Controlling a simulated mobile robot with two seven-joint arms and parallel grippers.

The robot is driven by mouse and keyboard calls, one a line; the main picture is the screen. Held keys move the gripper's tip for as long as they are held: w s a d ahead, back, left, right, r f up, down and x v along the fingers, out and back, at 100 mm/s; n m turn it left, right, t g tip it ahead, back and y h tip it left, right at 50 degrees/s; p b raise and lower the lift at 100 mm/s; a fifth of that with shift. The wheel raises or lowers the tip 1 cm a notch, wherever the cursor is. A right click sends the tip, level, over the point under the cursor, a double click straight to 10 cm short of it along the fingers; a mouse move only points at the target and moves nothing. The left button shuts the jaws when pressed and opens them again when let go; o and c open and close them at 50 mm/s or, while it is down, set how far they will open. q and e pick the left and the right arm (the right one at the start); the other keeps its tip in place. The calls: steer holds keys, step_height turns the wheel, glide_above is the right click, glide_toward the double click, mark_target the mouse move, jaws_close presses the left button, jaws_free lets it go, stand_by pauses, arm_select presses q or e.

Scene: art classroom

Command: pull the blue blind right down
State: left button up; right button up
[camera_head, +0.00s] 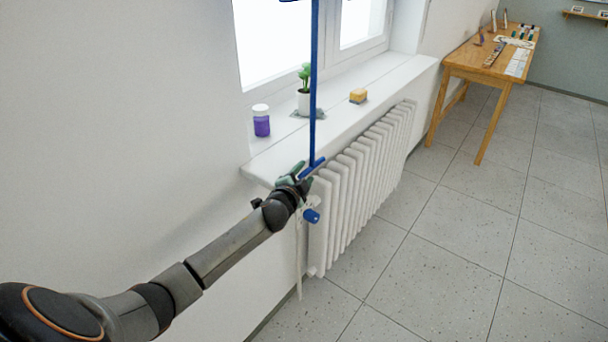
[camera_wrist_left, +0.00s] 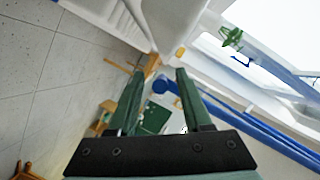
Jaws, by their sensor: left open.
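The blue blind shows in the head view as a long thin blue strip (camera_head: 314,90) hanging in front of the window, ending in a short blue crossbar (camera_head: 313,163). A blue edge shows at the top of the picture; the blind's upper part is out of view. My left gripper (camera_head: 303,172) is open at the crossbar, by the near end of the sill. In the left wrist view, long blue bars (camera_wrist_left: 250,122) run right of the open fingers (camera_wrist_left: 155,85), and a blue round end shows between the fingertips. I cannot tell whether they touch. My right gripper is not in view.
The white windowsill (camera_head: 390,75) holds a purple jar (camera_head: 261,121), a potted plant (camera_head: 304,100) and a yellow sponge (camera_head: 358,96). A wooden table (camera_head: 490,60) is farther back; the tiled floor at right is clear.

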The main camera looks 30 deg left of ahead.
arm_select(q)
steer(key=shift+c, duration=0.2)
jaws_close()
steer(key=shift+f, duration=0.1)
stand_by(1.2)
